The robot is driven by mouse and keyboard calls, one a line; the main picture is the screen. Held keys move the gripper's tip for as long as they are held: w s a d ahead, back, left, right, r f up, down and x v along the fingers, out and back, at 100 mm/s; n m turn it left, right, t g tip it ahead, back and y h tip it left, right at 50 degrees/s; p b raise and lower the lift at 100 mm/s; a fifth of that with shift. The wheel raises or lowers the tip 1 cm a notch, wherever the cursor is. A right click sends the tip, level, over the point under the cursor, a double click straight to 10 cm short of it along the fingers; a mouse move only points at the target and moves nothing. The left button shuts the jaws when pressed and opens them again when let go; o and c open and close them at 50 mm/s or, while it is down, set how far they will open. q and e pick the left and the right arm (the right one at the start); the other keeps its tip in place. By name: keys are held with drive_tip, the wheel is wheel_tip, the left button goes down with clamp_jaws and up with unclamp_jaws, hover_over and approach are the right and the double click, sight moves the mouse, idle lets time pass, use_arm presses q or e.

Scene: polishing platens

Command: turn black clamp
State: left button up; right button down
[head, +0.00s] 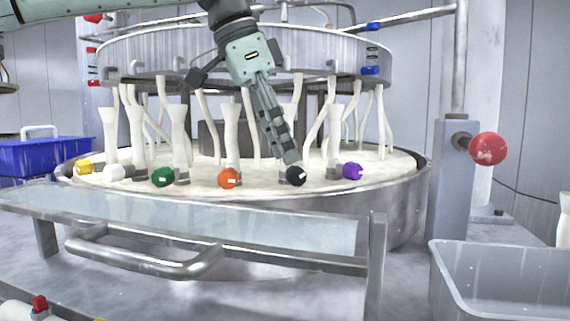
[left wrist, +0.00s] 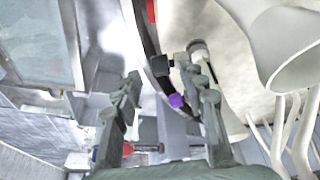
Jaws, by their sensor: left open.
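The black clamp (head: 296,176) is a round knob with a white mark, on the front edge of the round platen (head: 405,185). My left gripper (head: 287,158) points down just above and behind the black clamp in the head view. In the left wrist view my left gripper (left wrist: 165,88) has its fingers spread. The black clamp (left wrist: 160,65) shows between and slightly beyond the fingertips, closer to the right finger. Whether any finger touches it cannot be told. My right gripper is not in view.
The purple clamp (head: 352,171) is close by on the right, the orange clamp (head: 228,177) on the left. Green, white and yellow clamps are further left. White tubes rise behind. A glass-topped shelf (head: 200,219) stands in front, a grey bin (head: 500,280) at right.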

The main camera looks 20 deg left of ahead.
sight(291, 169)
use_arm(q)
drive_tip(key=shift+x, duration=1.9)
drive_tip(key=shift+a, duration=0.1)
clamp_jaws()
